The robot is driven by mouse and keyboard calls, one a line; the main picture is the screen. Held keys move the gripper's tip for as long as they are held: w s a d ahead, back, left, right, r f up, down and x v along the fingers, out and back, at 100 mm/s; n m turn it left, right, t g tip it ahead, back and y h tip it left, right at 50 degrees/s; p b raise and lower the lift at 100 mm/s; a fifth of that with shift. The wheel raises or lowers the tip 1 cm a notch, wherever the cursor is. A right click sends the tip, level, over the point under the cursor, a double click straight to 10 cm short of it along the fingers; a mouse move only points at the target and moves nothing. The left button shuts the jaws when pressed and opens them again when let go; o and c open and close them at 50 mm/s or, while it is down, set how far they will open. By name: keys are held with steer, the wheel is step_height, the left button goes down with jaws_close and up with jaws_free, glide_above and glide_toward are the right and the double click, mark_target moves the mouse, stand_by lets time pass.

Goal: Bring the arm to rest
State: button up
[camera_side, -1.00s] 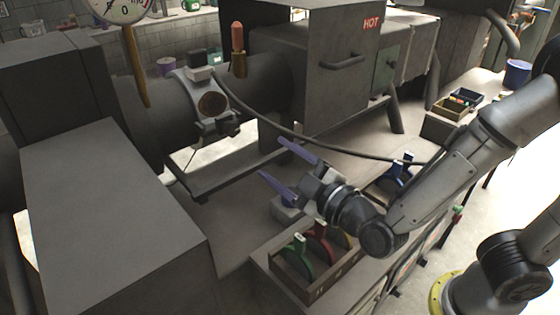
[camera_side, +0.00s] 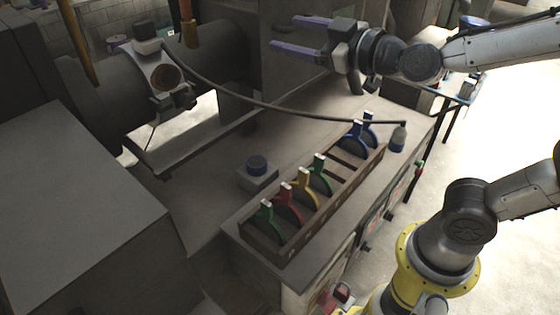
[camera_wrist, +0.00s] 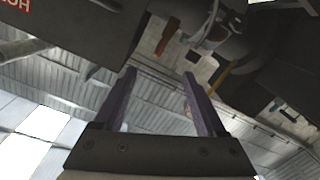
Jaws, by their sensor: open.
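My gripper (camera_side: 300,35) is at the top centre of the side view, raised above the bench. Its two long purple fingers point left and are spread apart with nothing between them. The wrist view shows the same two fingers (camera_wrist: 160,90) apart, with an empty gap. Behind them are the corrugated ceiling and the upper parts of the room. My arm reaches in from the right, well clear of the rack below.
A rack (camera_side: 335,195) of coloured forked pieces stands on the bench. A black cable runs from the clamp (camera_side: 165,80) on the big pipe to a grey-blue plug (camera_side: 398,137) at right.

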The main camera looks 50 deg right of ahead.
steer(key=s+d+f+m+g, duration=0.1)
steer(key=s+f+g, duration=0.4)
steer(key=s, duration=0.5)
steer(key=s+d+f+m+g, duration=0.2)
steer(key=s+f+g, duration=0.4)
steer(key=s+f, duration=0.3)
steer(key=shift+s+m+g, duration=0.3)
steer(key=shift+s+m, duration=0.4)
steer(key=shift+m, duration=0.1)
